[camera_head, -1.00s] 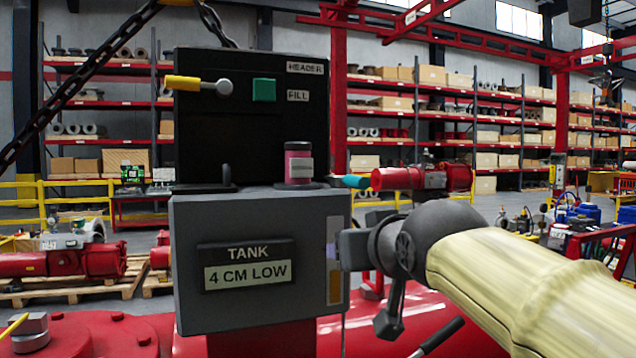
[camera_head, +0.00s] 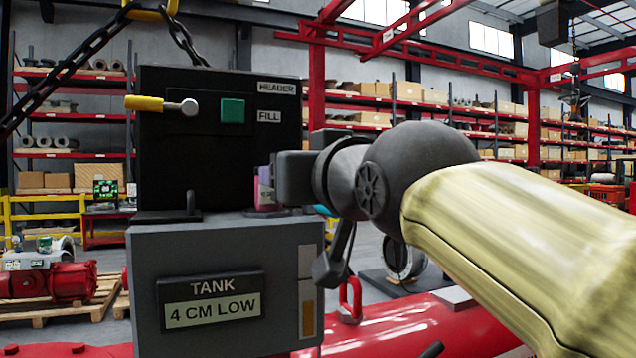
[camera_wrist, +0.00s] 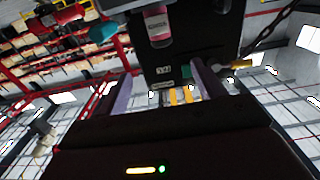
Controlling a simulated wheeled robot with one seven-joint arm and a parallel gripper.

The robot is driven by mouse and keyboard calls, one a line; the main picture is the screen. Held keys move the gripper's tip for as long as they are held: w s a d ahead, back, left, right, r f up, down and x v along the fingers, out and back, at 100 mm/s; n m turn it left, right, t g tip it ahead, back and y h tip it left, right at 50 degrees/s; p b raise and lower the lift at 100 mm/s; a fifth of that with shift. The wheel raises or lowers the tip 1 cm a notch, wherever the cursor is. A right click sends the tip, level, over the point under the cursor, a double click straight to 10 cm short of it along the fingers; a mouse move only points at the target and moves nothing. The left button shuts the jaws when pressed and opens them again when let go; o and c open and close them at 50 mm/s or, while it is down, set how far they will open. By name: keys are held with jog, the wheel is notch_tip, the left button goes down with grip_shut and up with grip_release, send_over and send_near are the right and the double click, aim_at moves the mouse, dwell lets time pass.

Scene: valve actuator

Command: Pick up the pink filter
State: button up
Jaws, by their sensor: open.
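The pink filter (camera_head: 263,187) is a small pink cylinder with a pale label. It stands on the ledge of the grey tank box (camera_head: 225,340), in front of the black panel. In the head view my gripper (camera_head: 274,178) is beside it at the right and hides part of it. In the wrist view, which looks tilted over, the filter (camera_wrist: 158,27) is at the top middle. There my gripper (camera_wrist: 163,82) shows two pale fingers spread apart with nothing between them. The filter lies beyond the fingertips, and I cannot tell the exact gap.
The black panel (camera_head: 180,110) behind the filter carries a yellow-handled lever (camera_head: 160,104) and a green button (camera_head: 232,111). A teal piece (camera_head: 323,210) sticks out right of the box under my wrist. A red tank (camera_head: 400,330) lies below. A chain hangs above the panel.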

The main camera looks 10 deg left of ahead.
aim_at(268, 190)
jog(key=shift+w+a+r+p, duration=0.3)
jog(key=shift+w+p, duration=0.2)
jog(key=shift+p, duration=1.45)
jog(key=p, duration=0.5)
jog(key=shift+w+f, duration=0.15)
jog(key=shift+w, duration=0.15)
jog(key=p+x, duration=0.3)
jog(key=x, duration=0.2)
jog(key=p+x, duration=0.3)
jog(key=x, duration=0.2)
jog(key=shift+f, duration=0.25)
jog(key=shift+s, duration=0.15)
